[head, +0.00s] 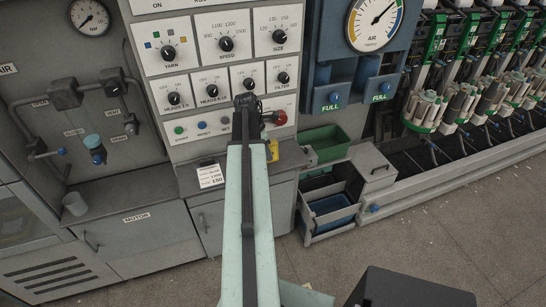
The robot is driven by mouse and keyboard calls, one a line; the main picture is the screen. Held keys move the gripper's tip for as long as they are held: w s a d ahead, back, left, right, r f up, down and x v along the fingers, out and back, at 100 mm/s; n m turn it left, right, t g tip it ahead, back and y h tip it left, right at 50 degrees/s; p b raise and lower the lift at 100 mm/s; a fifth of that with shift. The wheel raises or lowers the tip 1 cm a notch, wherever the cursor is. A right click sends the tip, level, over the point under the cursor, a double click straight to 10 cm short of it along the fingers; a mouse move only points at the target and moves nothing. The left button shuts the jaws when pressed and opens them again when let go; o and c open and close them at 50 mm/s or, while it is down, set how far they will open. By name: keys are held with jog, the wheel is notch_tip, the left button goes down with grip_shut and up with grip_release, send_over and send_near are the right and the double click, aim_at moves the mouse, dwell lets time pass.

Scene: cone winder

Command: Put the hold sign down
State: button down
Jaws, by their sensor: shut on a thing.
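My gripper (268,119) is at the far end of my pale green arm, in front of the lower part of the control panel. It is small and dark here and largely hidden by my own wrist; its fingers are not clear. A small yellow piece (274,150) shows just below it, at the right side of my arm, and looks like part of the hold sign in its grip. Most of this piece is hidden, and no lettering on it can be read. I cannot tell whether it touches the counter or panel behind.
The control panel (222,77) has knobs, coloured buttons and a red button (279,117). A white card (210,176) lies at the grey counter (140,196). A cup (75,203) stands left. Green (327,139) and blue (332,204) bins are right.

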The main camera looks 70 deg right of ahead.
aim_at(275, 155)
jog(key=shift+s+d+f, duration=0.15)
jog(key=shift+s+d, duration=0.85)
jog(key=shift+d, duration=0.1)
jog(key=b+x, duration=0.4)
jog(key=shift+f, duration=0.1)
jog(key=shift+r, duration=0.25)
jog(key=c, duration=0.8)
grip_release()
jog(key=shift+f, duration=0.1)
jog(key=p+v, duration=1.1)
jog(key=shift+r, duration=0.35)
jog(key=shift+w+a+r+p, duration=0.15)
jog(key=shift+r+p, duration=0.15)
jog(key=shift+p, duration=0.25)
jog(key=shift+f, duration=0.1)
